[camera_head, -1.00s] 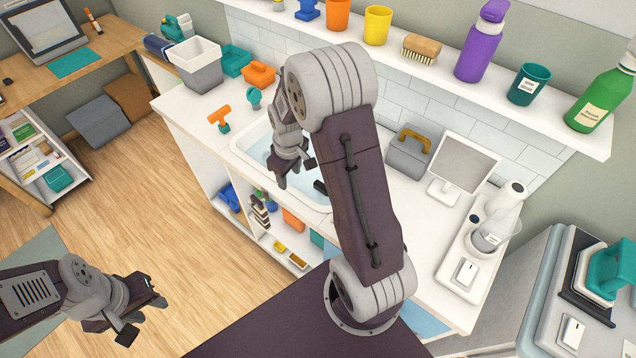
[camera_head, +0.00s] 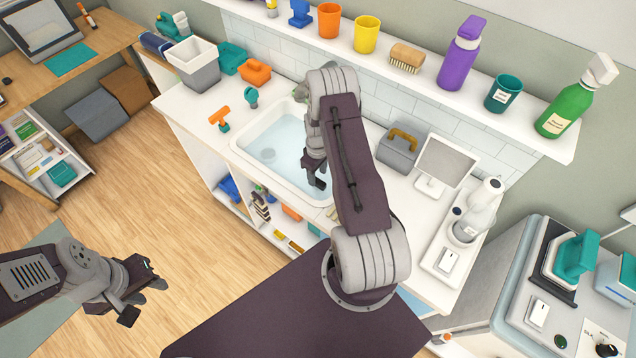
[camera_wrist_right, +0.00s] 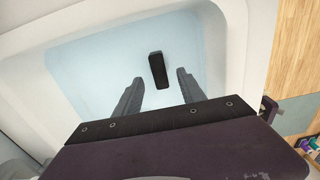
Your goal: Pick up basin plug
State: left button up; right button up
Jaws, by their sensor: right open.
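A dark oblong piece (camera_wrist_right: 158,70) lies in the blue-tinted basin (camera_wrist_right: 88,62) in the right wrist view. I cannot tell for sure that it is the basin plug. My right gripper (camera_head: 315,178) is over the right part of the sink (camera_head: 245,142) in the head view. Its two fingers are apart, with the dark piece between and just beyond their tips in the wrist view; nothing is held. My left gripper (camera_head: 143,292) is open and empty above the floor at lower left.
A grey toolbox (camera_head: 398,150) and a white screen (camera_head: 445,163) stand right of the sink. A shelf (camera_head: 420,80) with cups and bottles runs behind it. A grey bin (camera_head: 195,65) and an orange tool (camera_head: 220,118) sit to its left.

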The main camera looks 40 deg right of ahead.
aim_at(318, 180)
notch_tip(318, 180, down, 4)
jog(key=shift+s+p, duration=0.15)
jog(key=shift+p, duration=0.45)
jog(key=shift+d+f, duration=0.1)
jog(key=shift+f, duration=0.3)
grip_shut()
jog(key=shift+r, duration=0.55)
notch_tip(318, 180, up, 9)
jog(key=shift+b, duration=0.85)
